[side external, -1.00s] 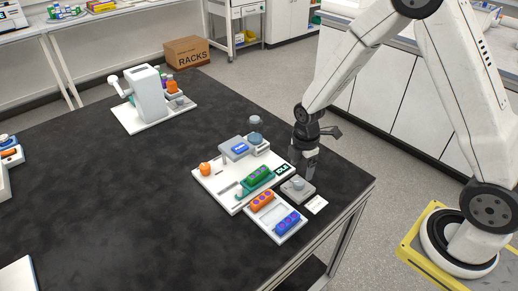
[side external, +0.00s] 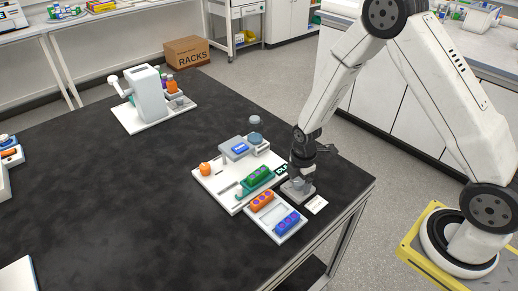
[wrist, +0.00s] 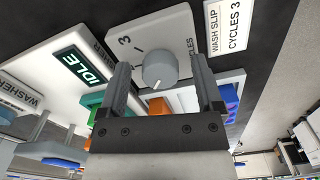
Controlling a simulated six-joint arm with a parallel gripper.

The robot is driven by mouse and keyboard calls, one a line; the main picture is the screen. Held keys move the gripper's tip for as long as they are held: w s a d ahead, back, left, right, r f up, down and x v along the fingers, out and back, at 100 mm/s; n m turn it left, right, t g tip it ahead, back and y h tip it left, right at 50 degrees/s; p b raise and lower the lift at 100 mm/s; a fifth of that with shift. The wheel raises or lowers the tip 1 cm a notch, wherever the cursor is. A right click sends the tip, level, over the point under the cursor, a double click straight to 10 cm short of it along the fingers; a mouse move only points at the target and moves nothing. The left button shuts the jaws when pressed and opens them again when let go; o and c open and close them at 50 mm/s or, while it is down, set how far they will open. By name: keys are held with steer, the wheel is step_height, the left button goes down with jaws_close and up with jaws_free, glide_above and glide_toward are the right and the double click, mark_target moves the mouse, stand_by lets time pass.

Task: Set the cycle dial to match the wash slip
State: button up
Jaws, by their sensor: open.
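The cycle dial's round grey knob (wrist: 160,66) sits on a light plate (wrist: 187,24) marked "3" and "CYCLES" in the wrist view. A pale pointer line shows on the knob's lower edge in that picture, away from the "3". The wash slip (wrist: 228,32) reads "CYCLES 3"; it also lies on the table in the side view (side external: 316,205). My gripper (wrist: 161,74) is open, one finger on each side of the knob with gaps visible. In the side view, my gripper (side external: 299,181) is low over the dial base (side external: 306,196) and hides the knob.
The white washer board (side external: 210,181) carries a green rack (side external: 256,177) beside the dial. A tray (side external: 266,219) with an orange rack (side external: 262,201) and a blue rack (side external: 288,222) lies in front. A display (wrist: 84,66) reads "IDLE". The table's left side is mostly clear.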

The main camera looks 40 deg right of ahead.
jaws_close()
steer(key=shift+m, duration=0.4)
steer(key=m, duration=0.9)
steer(key=shift+a+m, duration=0.1)
steer(key=shift+m, duration=0.3)
steer(key=m, duration=0.9)
steer(key=shift+m, duration=0.3)
